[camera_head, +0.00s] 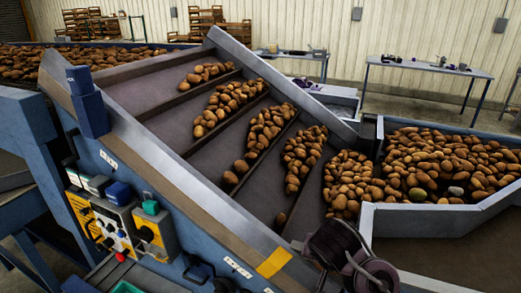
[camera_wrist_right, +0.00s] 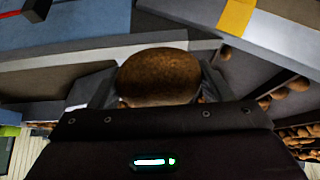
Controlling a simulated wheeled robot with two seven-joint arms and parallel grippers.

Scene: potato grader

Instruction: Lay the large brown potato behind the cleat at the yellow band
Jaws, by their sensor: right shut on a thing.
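My right gripper (camera_wrist_right: 156,88) is shut on a large brown potato (camera_wrist_right: 158,72), with a finger on each side of it in the right wrist view. The dark wrist of my right arm shows at the lower right in the head view; there the fingers and held potato cannot be made out. The yellow band (camera_head: 274,263) is on the near side rail of the sloping conveyor, just left of my right wrist. It also shows in the right wrist view (camera_wrist_right: 237,15), beyond the potato to the upper right. Cleats cross the dark belt (camera_head: 247,205). My left gripper is not in view.
Rows of potatoes (camera_head: 267,130) lie along the cleats, mostly toward the far side. A full hopper (camera_head: 440,165) stands right. A control box (camera_head: 125,228) is at the lower left.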

